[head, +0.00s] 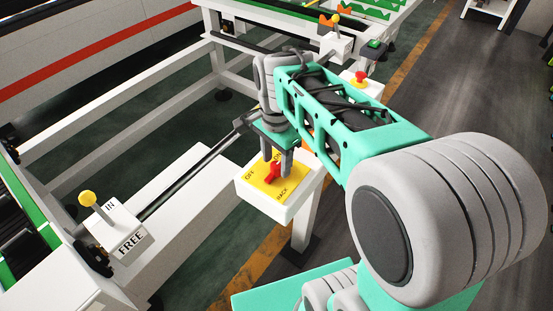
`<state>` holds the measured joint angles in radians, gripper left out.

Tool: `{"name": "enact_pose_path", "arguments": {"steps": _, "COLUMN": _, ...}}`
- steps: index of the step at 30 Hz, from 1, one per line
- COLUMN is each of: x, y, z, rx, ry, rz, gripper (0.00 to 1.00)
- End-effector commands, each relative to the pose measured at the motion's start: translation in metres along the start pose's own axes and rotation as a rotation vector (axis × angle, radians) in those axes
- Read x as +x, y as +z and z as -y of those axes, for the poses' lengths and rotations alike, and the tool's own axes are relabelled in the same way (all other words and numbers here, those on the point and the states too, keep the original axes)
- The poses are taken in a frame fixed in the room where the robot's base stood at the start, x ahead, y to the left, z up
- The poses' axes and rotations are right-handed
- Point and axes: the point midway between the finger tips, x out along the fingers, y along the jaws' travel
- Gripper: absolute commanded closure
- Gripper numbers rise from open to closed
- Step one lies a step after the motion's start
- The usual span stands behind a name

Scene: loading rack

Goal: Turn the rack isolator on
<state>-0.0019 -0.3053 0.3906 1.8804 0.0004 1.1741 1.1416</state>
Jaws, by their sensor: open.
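The rack isolator is a red rotary handle (271,174) on a yellow plate (258,191) with black lettering, on top of a white box (289,208) on a post. "OFF" reads at the plate's left corner and "RACK" at its front; the far lettering is partly hidden by my gripper. My gripper (276,162) points down over the handle, with its two grey fingers apart on either side of the handle's upper part. I cannot tell whether the fingers touch it.
A yellow-knobbed lever (88,199) stands on a white block marked IN and FREE at the left. White rack beams (120,95) run along the left.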

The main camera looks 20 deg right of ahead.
Motion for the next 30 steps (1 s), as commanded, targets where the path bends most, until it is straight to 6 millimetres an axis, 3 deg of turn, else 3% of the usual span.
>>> {"name": "enact_pose_path", "arguments": {"steps": 7, "x": -0.006, "y": 0.0, "z": 0.001, "rx": -0.001, "ry": -0.002, "rz": -0.001, "gripper": 0.5}}
{"name": "enact_pose_path", "arguments": {"steps": 15, "x": -0.058, "y": -0.001, "z": 0.001, "rx": 0.0, "ry": -0.003, "rz": -0.001, "gripper": 0.5}}
{"name": "enact_pose_path", "arguments": {"steps": 19, "x": -0.075, "y": -0.001, "z": 0.0, "rx": 0.0, "ry": -0.002, "rz": -0.001, "gripper": 0.5}}
{"name": "enact_pose_path", "arguments": {"steps": 30, "x": -0.078, "y": 0.0, "z": 0.0, "rx": 0.0, "ry": 0.001, "rz": 0.0, "gripper": 0.5}}
